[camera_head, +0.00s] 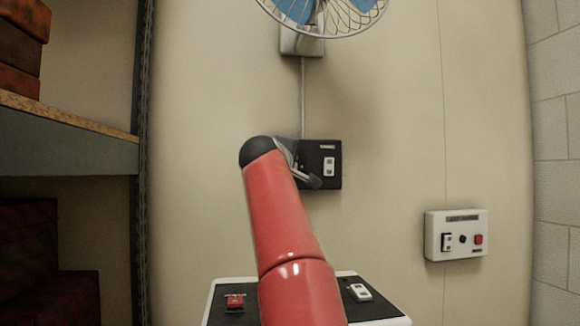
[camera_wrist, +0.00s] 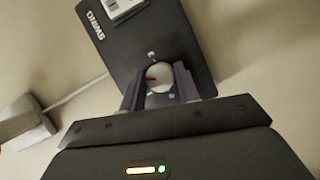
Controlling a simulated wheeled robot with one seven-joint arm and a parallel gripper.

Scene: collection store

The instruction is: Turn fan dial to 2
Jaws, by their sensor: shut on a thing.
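The fan control box (camera_head: 321,180) is a black panel on the wall below the fan (camera_head: 320,10), with a cord running up. It fills the upper middle of the wrist view (camera_wrist: 185,35), tilted, with a SWING label and a white switch (camera_wrist: 118,6). The round pale dial (camera_wrist: 158,77) with a red mark sits between the fingers of my gripper (camera_wrist: 158,83). My gripper is shut on the dial. The mark points leftward in the wrist view; the small figures around it are too blurred to read. My arm hides the dial in the head view.
A white switch box (camera_head: 456,236) with a black and a red control is on the wall at right. A panel with a red switch (camera_head: 235,301) and a white switch (camera_head: 360,291) stands low in front. A shelf (camera_head: 65,140) with boxes is at left.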

